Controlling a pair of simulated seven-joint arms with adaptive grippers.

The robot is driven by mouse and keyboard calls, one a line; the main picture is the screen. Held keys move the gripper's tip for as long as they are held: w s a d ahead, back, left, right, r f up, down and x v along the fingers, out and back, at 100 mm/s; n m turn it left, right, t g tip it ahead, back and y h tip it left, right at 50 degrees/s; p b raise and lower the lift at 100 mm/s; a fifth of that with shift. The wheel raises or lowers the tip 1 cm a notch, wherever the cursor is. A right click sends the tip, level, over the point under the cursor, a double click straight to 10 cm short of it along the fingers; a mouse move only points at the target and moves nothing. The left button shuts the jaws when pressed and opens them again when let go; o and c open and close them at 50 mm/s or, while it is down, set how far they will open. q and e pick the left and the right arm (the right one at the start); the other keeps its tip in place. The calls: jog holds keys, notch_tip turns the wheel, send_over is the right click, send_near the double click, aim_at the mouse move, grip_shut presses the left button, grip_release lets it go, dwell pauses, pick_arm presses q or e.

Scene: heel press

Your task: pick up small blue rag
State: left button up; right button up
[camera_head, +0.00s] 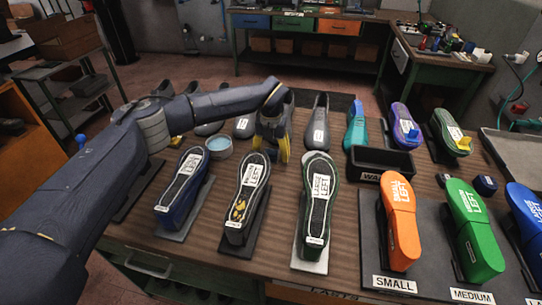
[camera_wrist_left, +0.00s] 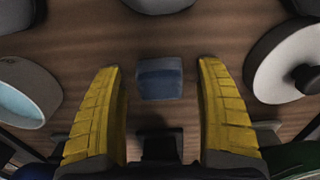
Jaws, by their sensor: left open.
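The small blue rag (camera_wrist_left: 160,79) shows in the left wrist view as a folded, block-like blue piece lying on the wooden table (camera_wrist_left: 75,70). My left gripper (camera_wrist_left: 160,66) is open, with its two yellow fingers apart on either side of the rag in that view. No finger appears to touch it. In the head view my left gripper (camera_head: 272,152) reaches down over the middle of the table, behind the row of shoe soles. I cannot make out the rag there; the gripper seems to hide it. My right gripper is not in view.
A round tin (camera_head: 219,147) with light blue contents stands left of the gripper. A white-and-green sole (camera_head: 318,190) and a sole with yellow patches (camera_head: 247,194) stand in front. Several grey shoe lasts (camera_head: 318,118) stand behind. A black bin (camera_head: 381,163) is at right.

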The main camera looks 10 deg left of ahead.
aim_at(271, 152)
pick_arm(q)
jog(key=shift+c, duration=0.3)
jog(key=c, duration=1.1)
jog(key=shift+r, duration=0.1)
notch_tip(271, 152, up, 20)
dwell(0.3)
